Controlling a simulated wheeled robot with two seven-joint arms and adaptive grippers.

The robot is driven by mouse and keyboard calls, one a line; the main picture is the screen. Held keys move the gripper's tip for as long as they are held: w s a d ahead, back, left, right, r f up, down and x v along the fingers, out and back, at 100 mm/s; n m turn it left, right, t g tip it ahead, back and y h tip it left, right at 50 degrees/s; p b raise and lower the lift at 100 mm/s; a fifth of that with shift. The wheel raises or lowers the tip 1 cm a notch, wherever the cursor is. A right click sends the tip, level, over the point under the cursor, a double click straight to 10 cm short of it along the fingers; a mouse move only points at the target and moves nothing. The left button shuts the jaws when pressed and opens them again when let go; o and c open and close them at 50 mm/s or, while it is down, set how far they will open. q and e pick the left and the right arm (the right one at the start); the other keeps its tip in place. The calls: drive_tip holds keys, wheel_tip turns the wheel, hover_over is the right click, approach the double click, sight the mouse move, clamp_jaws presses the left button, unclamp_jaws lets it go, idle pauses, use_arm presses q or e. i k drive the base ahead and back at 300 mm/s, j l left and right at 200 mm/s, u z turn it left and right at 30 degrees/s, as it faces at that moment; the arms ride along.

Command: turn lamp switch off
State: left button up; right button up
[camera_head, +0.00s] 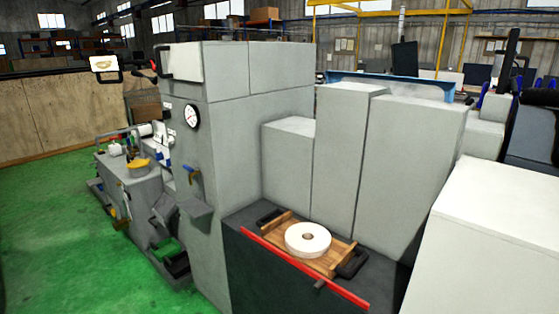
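A bright white panel with a yellowish mark in a dark frame (104,64) shows at the upper left, beside the grey grinder cabinet (218,75); it may be the lamp, and its face looks lit. A dark arm with a red part joins it toward the cabinet. I cannot make out the lamp switch. The grinder's front (130,180), with small levers and a round dial (192,116), faces left and is seen at a steep angle. Neither of my grippers shows.
A dark cabinet (250,265) with a red edge bar holds a wooden tray (278,258) with a white grinding wheel (307,239). A white box surface (500,220) fills the lower right. Clear green floor (60,250) lies at left, before a wooden partition (50,115).

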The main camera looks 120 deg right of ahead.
sight(171, 141)
drive_tip(key=z, duration=3.95)
drive_tip(key=i+j, duration=0.2)
drive_tip(key=j, duration=0.15)
drive_tip(key=i+j, duration=0.2)
drive_tip(key=j, duration=0.15)
drive_tip(key=i+j+z, duration=0.1)
drive_tip(key=i+j, duration=0.35)
drive_tip(key=j, duration=0.2)
drive_tip(key=i+j, duration=0.2)
drive_tip(key=j, duration=0.15)
drive_tip(key=i+j+z, duration=0.1)
drive_tip(key=j, duration=0.3)
drive_tip(key=i+j, duration=0.25)
drive_tip(key=j+z, duration=0.05)
drive_tip(key=j, duration=0.05)
